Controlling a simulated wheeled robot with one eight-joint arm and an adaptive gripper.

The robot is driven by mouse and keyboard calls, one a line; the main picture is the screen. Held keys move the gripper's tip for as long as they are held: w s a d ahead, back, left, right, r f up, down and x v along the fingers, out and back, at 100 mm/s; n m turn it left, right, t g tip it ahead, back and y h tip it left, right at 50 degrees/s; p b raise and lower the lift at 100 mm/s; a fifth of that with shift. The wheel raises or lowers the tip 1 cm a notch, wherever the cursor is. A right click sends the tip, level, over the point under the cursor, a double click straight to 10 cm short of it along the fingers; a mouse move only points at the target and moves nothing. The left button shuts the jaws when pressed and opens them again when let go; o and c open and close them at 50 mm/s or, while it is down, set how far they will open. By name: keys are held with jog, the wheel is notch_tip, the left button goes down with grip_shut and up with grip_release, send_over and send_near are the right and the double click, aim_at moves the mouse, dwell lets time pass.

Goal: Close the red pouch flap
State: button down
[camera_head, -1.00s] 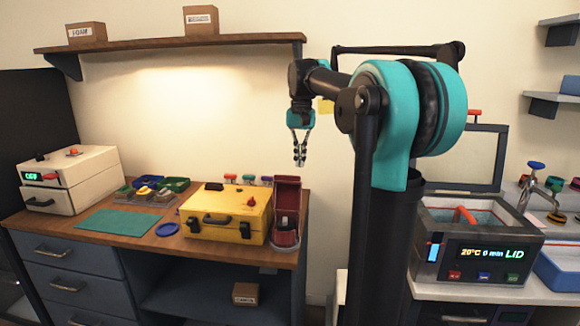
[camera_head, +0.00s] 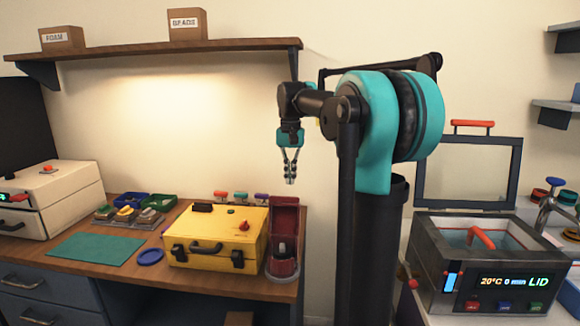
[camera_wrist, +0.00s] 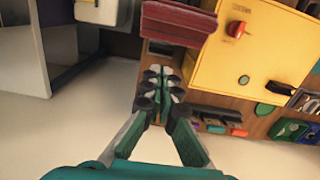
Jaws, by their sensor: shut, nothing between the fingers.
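The dark red pouch (camera_head: 283,268) stands on the wooden bench at its right end, just right of the yellow case. Its flap (camera_head: 285,216) is raised and open, and a dark item with a pale top shows in the opening. My gripper (camera_head: 290,181) hangs in the air with its fingers pointing down, above the flap in the picture. It is shut and empty. In the wrist view the fingertips (camera_wrist: 162,82) are together, and the red flap (camera_wrist: 178,24) lies beyond them at the top. The pouch's inside is mostly hidden there.
The yellow case (camera_head: 215,235) stands close beside the pouch. Small colored-top items (camera_head: 240,197) stand behind the case. A shelf (camera_head: 150,51) with two boxes is overhead. A water bath (camera_head: 485,270) with its lid up is on the right. The green mat (camera_head: 95,247) is bare.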

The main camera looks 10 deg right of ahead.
jog(key=shift+s+a+f, duration=0.2)
jog(key=shift+s+f, duration=0.2)
jog(key=shift+s, duration=0.25)
jog(key=shift+s+a+f, duration=0.2)
jog(key=shift+s+f, duration=0.25)
jog(key=shift+s, duration=0.15)
jog(key=shift+s+a+f, duration=0.2)
jog(key=shift+s+f, duration=0.2)
jog(key=shift+s, duration=0.25)
